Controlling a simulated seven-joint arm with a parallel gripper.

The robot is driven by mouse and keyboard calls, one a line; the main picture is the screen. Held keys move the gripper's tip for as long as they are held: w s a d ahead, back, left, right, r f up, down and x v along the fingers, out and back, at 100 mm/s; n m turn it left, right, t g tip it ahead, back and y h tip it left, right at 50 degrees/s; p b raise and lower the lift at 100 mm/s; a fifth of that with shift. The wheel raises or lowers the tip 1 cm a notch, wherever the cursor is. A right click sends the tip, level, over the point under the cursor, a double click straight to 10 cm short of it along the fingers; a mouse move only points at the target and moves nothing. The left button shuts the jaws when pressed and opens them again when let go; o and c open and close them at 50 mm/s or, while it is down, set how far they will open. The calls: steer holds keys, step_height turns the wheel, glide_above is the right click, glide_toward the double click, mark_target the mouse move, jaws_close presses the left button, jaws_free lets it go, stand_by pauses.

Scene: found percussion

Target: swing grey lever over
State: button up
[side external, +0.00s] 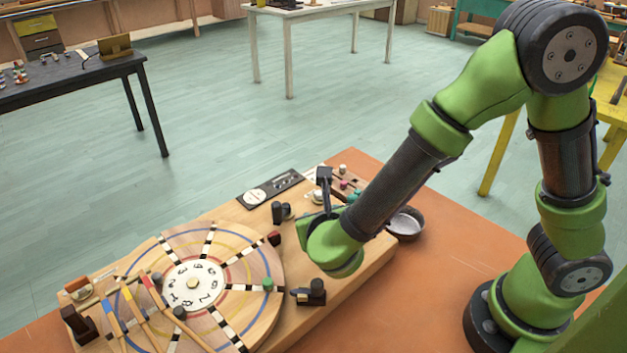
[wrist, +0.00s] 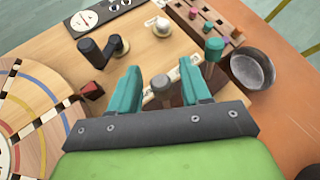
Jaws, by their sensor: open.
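A grey knob (wrist: 161,84), likely the top of the grey lever, shows in the wrist view between my two teal fingers. It stands over a dark brown base with a pale strip, largely hidden by my gripper. My gripper (wrist: 160,69) is open, with a finger on either side of the knob and visible gaps between. I cannot tell whether the fingertips reach down to its level.
Near my fingers stand a dark two-post piece (wrist: 101,50), a white knob (wrist: 162,27), a red block (wrist: 91,90) and a rack with pegs (wrist: 232,22). A grey bowl (wrist: 253,69) sits to the right. A segmented wheel (side external: 225,255) lies on the board's left.

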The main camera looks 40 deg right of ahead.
steer(key=v, duration=1.6)
steer(key=shift+s+a, duration=0.2)
steer(key=shift+r, duration=0.15)
steer(key=s+d+f+m+g+y, duration=0.25)
steer(key=d+m+g+y, duration=0.35)
steer(key=m, duration=1.2)
steer(key=d+r+m+t+y, duration=0.1)
steer(key=d+r+m+t, duration=0.1)
steer(key=d+r+m, duration=0.2)
steer(key=w+d+r+m+t+y, duration=0.1)
steer(key=d+r+m, duration=0.3)
steer(key=d+m, duration=0.4)
steer(key=m+t+y, duration=0.1)
steer(key=m, duration=0.4)
steer(key=shift+w+r, duration=0.2)
steer(key=shift+r, duration=0.15)
steer(key=shift+o, duration=0.2)
steer(key=shift+d, duration=0.1)
